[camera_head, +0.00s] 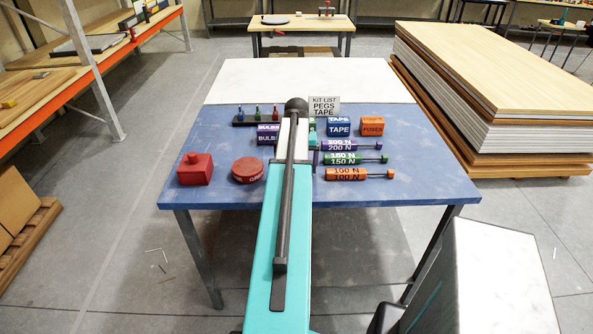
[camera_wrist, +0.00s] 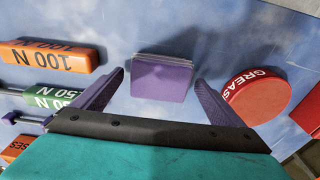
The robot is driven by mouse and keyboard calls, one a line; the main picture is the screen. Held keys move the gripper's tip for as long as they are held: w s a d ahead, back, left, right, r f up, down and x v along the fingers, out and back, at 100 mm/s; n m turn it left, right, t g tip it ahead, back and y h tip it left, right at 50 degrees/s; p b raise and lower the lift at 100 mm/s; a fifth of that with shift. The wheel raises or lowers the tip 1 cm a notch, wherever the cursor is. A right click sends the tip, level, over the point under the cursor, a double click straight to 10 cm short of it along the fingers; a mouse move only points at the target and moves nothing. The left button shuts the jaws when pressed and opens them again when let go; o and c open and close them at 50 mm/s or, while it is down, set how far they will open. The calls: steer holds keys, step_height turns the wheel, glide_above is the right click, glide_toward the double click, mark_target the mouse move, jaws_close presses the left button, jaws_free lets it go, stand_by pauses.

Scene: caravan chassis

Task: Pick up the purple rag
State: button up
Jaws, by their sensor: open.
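The purple rag (camera_wrist: 162,78) is a flat, folded, squarish pad lying on the blue tabletop (camera_wrist: 225,30). In the wrist view it lies ahead of my gripper (camera_wrist: 160,80), between the lines of the two purple fingers. The fingers are spread wide with space on both sides of the rag, and nothing is held. I cannot tell how high the fingers are above the table. In the head view my arm hides the rag and most of the gripper.
The red grease tin (camera_wrist: 257,97) stands close to the right finger in the wrist view. Orange (camera_wrist: 45,54) and green (camera_wrist: 50,92) gas struts lie to the left.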

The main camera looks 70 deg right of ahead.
steer(key=shift+f, duration=0.35)
stand_by(0.3)
steer(key=c, duration=1.2)
steer(key=shift+o, duration=0.2)
steer(key=shift+d+r, duration=0.1)
steer(key=shift+r, duration=0.05)
steer(key=shift+r+b, duration=0.9)
steer(key=shift+r, duration=0.7)
steer(key=s+a+b, duration=0.1)
steer(key=s+a, duration=0.1)
steer(key=s, duration=0.2)
steer(key=s+a+r+b, duration=0.1)
steer(key=s+a, duration=0.2)
steer(key=s, duration=0.2)
steer(key=s+a+b, duration=0.2)
steer(key=s+a, duration=0.1)
steer(key=s, duration=0.2)
steer(key=shift+r, duration=0.25)
steer(key=shift+o, duration=1.2)
steer(key=shift+w, duration=0.1)
steer(key=shift+c, duration=0.5)
